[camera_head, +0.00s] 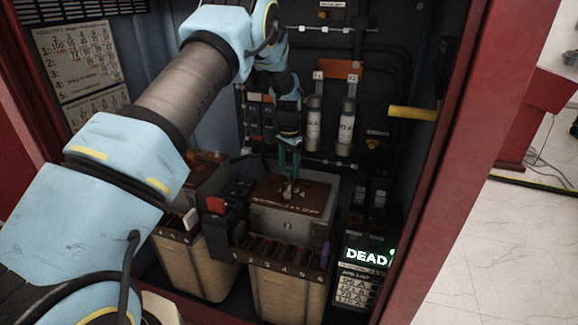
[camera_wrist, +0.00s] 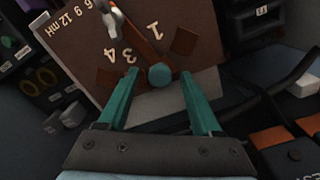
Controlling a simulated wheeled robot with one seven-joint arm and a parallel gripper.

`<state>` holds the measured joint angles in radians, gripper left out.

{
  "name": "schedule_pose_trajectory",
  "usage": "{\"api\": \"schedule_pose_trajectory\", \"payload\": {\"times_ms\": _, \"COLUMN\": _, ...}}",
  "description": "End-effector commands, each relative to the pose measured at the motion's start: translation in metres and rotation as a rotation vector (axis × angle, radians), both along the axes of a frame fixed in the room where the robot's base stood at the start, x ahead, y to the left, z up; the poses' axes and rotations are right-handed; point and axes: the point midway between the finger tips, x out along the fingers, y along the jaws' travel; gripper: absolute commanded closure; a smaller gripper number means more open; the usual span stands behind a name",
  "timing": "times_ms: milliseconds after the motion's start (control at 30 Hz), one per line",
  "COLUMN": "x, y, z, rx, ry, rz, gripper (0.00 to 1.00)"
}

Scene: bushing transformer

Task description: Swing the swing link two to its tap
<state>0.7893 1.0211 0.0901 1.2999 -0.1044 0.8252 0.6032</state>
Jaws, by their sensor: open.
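In the wrist view a copper swing link (camera_wrist: 142,47) runs from a metal pivot (camera_wrist: 114,20) to a round teal knob (camera_wrist: 160,75) over a brown tap board (camera_wrist: 75,50). The numbers 1, 3 and 4 show on the board; any mark beneath the knob is hidden. My gripper (camera_wrist: 159,74) is open, its teal fingertips on either side of the knob with gaps. In the head view my gripper (camera_head: 289,172) points down at the brown top (camera_head: 318,190) of a grey box. The link is small and partly hidden there, and no link number is readable.
A display reading DEAD (camera_head: 366,257) is at right. Two grey cylinders (camera_head: 347,122) hang behind. Red cabinet walls (camera_head: 445,150) bound the space.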

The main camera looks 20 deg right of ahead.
Motion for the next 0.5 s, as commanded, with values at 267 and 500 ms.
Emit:
{"api": "schedule_pose_trajectory", "payload": {"times_ms": 267, "x": 0.0001, "y": -0.0001, "z": -0.0006, "rx": 0.000, "ry": 0.000, "rz": 0.000, "gripper": 0.39}}
{"api": "schedule_pose_trajectory", "payload": {"times_ms": 500, "x": 0.0001, "y": 0.0000, "z": -0.0004, "rx": 0.000, "ry": 0.000, "rz": 0.001, "gripper": 0.66}}
